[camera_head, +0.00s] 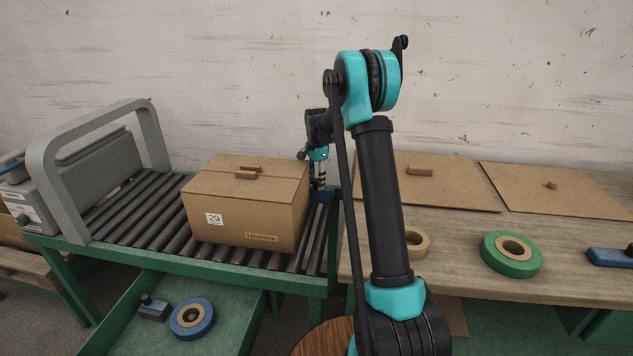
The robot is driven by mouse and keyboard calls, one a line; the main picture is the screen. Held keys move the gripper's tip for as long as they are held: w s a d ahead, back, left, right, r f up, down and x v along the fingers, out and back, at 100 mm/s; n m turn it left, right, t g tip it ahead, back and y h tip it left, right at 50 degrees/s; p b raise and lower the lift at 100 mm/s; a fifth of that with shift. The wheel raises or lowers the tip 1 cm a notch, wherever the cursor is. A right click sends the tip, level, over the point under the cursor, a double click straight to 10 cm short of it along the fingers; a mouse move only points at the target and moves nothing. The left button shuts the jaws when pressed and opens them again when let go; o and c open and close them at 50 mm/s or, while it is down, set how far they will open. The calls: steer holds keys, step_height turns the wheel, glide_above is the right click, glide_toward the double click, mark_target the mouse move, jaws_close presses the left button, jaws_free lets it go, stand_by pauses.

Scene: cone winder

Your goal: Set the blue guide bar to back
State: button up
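A small dark-blue piece (323,197), which looks like part of the blue guide bar, shows at the right edge of the roller conveyor, just right of the cardboard box. Most of it is hidden behind the box and my arm. My gripper (318,184) points down directly over this blue piece, close to it or touching it. It is small and dark here, so I cannot tell whether the fingers are open or shut on it.
A closed cardboard box (245,205) sits on the roller conveyor (125,215), close left of my gripper. A grey arch (52,165) spans the conveyor's left end. A wooden table (455,255) on the right holds a green tape roll (512,254) and flat cardboard panels (555,190).

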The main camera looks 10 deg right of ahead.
jaws_close()
steer(key=w+d, duration=0.3)
steer(key=w, duration=0.7)
steer(key=shift+d, duration=0.1)
steer(key=shift+o, duration=1.8)
jaws_free()
step_height(320, 180, up, 12)
